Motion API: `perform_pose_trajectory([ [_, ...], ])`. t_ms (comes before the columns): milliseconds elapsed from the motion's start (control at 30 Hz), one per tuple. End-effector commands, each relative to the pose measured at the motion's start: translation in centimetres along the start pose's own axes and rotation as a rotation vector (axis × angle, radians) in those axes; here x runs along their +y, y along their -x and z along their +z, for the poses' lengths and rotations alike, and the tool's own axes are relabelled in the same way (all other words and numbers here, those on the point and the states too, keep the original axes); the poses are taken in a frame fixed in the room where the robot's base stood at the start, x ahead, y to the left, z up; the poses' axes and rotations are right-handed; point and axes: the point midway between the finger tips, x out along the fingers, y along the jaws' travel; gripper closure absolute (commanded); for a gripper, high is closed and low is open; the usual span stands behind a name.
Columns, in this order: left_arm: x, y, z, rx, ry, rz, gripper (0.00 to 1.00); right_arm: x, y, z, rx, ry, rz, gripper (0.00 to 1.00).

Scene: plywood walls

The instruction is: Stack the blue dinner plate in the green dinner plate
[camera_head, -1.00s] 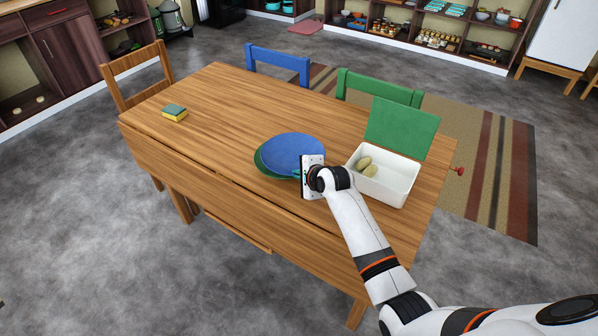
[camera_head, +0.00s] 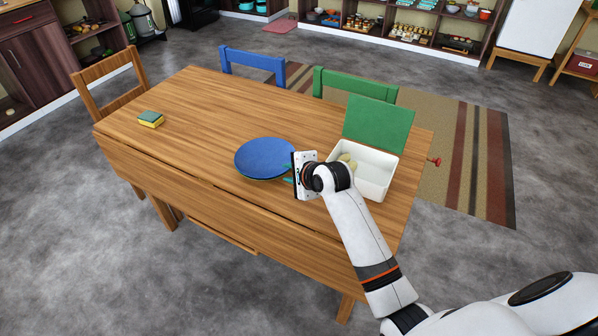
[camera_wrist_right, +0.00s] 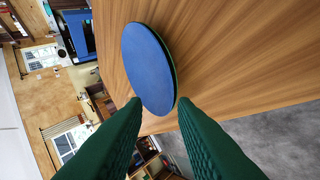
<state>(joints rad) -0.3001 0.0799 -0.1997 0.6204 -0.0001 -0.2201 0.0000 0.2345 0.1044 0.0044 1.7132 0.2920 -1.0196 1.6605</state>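The blue dinner plate (camera_head: 264,157) lies on the table, on top of the green dinner plate. It fills the middle of the right wrist view (camera_wrist_right: 148,68). Only a thin edge of the green dinner plate (camera_wrist_right: 174,68) shows from under it there; the blue plate hides the rest. My right gripper (camera_head: 287,174) is at the right edge of the plates, its green fingers pointing left. In the right wrist view its fingers (camera_wrist_right: 160,103) are spread apart with nothing clamped between them. My left gripper is not in view.
A white box (camera_head: 374,178) with a raised green lid (camera_head: 378,125) and pale oval items stands right of my gripper. A yellow-green sponge (camera_head: 151,119) lies at the far left of the table (camera_head: 205,105). Blue and green chairs stand behind. The table's left half is mostly clear.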

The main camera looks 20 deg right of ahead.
Motion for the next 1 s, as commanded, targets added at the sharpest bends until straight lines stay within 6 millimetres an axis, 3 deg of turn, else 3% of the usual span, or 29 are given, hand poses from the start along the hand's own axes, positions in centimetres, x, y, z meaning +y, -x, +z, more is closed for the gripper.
perform_pose_trajectory([
  [100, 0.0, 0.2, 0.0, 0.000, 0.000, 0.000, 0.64, 0.0, 2.4, 0.0, 0.001, 0.000, 0.001, 0.75],
  [300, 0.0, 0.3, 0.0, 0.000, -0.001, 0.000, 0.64, 0.0, 4.8, 0.0, 0.001, 0.000, 0.000, 0.75],
  [867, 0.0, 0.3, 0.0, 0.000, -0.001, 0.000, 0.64, 0.0, 5.3, 0.0, 0.001, 0.000, 0.000, 0.75],
  [1000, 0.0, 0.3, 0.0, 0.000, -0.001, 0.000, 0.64, -1.4, 5.7, -0.1, -0.006, 0.071, -0.027, 0.75],
])
